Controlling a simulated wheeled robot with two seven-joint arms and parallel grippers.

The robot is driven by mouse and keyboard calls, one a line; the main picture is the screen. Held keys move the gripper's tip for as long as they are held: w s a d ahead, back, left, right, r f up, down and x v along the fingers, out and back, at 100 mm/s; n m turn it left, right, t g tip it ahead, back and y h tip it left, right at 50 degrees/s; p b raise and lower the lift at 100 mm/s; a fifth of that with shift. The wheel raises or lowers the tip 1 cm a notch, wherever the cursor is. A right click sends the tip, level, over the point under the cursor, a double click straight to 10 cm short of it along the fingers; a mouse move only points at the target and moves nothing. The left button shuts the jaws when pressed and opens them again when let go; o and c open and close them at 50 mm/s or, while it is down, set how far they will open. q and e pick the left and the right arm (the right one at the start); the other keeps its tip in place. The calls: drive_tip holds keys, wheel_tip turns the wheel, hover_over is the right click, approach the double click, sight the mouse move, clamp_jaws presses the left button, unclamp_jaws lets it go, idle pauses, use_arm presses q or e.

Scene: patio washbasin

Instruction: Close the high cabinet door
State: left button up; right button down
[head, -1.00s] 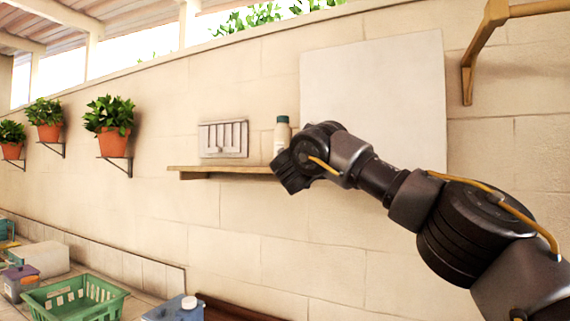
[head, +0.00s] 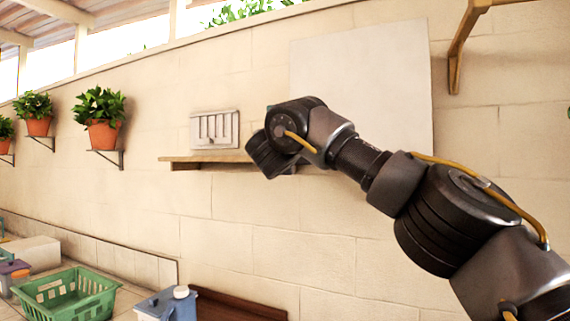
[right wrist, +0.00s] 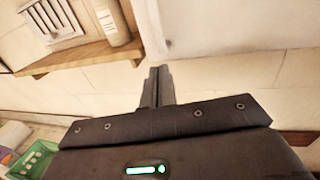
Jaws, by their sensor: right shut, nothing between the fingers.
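The high cabinet is a plain white panel-like box (head: 375,85) on the wall at the upper right of the head view. My right arm covers its lower left part. Its pale face and left edge (right wrist: 215,25) also fill the top right of the right wrist view. I cannot tell how far its door stands open. My right gripper (head: 262,155) is in front of the shelf, left of the cabinet's lower left corner. In the right wrist view its fingers (right wrist: 160,78) are together and empty, just below the cabinet's bottom edge. My left gripper is not in view.
A wooden shelf (head: 178,160) left of the cabinet holds a slotted grey panel (head: 214,128) and a bottle (right wrist: 112,22), hidden in the head view. A wooden bracket (head: 455,65) is at right. Potted plants (head: 102,120) hang left. A green basket (head: 65,295) is below.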

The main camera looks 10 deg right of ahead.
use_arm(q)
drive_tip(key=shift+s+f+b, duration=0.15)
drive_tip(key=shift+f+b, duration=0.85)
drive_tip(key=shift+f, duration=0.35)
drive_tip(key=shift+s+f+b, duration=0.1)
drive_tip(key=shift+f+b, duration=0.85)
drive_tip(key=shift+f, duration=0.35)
use_arm(e)
drive_tip(key=s+a, duration=0.6)
drive_tip(key=s, duration=0.1)
drive_tip(key=shift+s, duration=0.25)
